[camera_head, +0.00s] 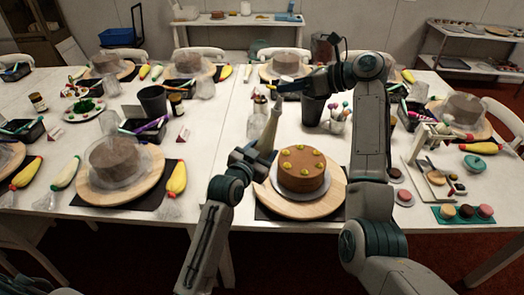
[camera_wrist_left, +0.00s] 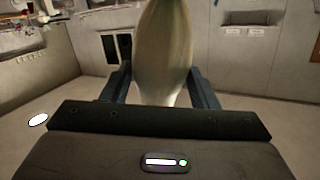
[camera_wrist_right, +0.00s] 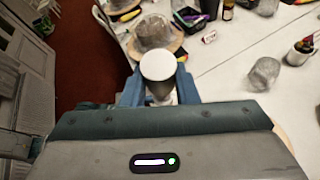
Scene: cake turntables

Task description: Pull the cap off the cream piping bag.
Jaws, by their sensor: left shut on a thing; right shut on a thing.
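The cream piping bag (camera_head: 267,135) stands nearly upright, tip up, beside the chocolate cake. My left gripper (camera_head: 252,158) is shut on its lower part. The pale bag (camera_wrist_left: 165,50) fills the space between the left fingers in the left wrist view. My right gripper (camera_head: 277,88) is at the top of the bag and shut on the cap. The cap shows as a round white end (camera_wrist_right: 158,63) between the right fingers in the right wrist view. The right fingers hide the joint between cap and tip, so I cannot tell whether they touch.
The chocolate cake (camera_head: 302,172) with green-yellow dots sits on a wooden turntable (camera_head: 310,208) just right of the bag. A clear glass (camera_head: 256,122) and a dark cup (camera_head: 312,110) stand behind. Another covered cake (camera_head: 113,158) is to the left. White table shows between the settings.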

